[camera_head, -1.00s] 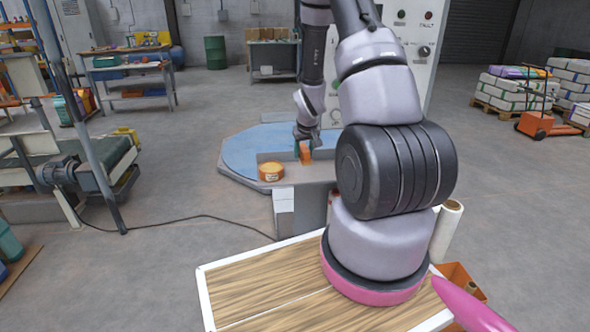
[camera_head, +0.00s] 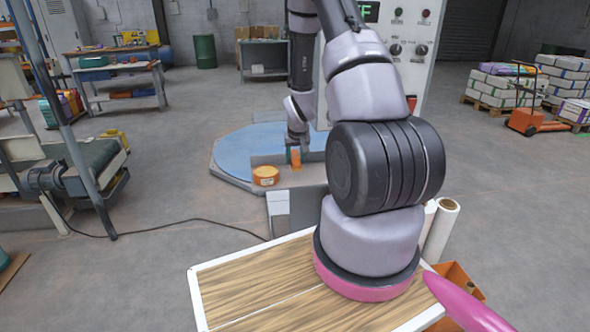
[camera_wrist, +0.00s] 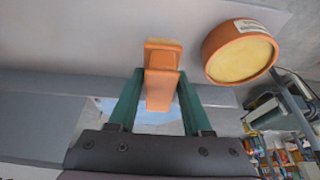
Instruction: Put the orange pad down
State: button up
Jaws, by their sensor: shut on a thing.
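The orange pad (camera_wrist: 162,88) is between the green fingers of my gripper (camera_wrist: 158,98) in the wrist view, and the fingers press on it from both sides. In the head view the pad (camera_head: 295,160) hangs upright below my gripper (camera_head: 294,152), over or at the grey ledge of the blue round platform (camera_head: 232,152). I cannot tell whether its lower end touches the surface.
A round orange tub (camera_head: 265,175) with a yellowish top stands on the ledge just left of the pad; it also shows in the wrist view (camera_wrist: 238,52). A grey control cabinet (camera_head: 412,80) stands behind. A wood-topped surface (camera_head: 260,285) lies in front.

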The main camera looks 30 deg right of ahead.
aim_at(295, 167)
notch_tip(295, 167, down, 4)
jog(key=shift+r, duration=0.1)
grip_shut()
jog(key=o, duration=1.2)
grip_release()
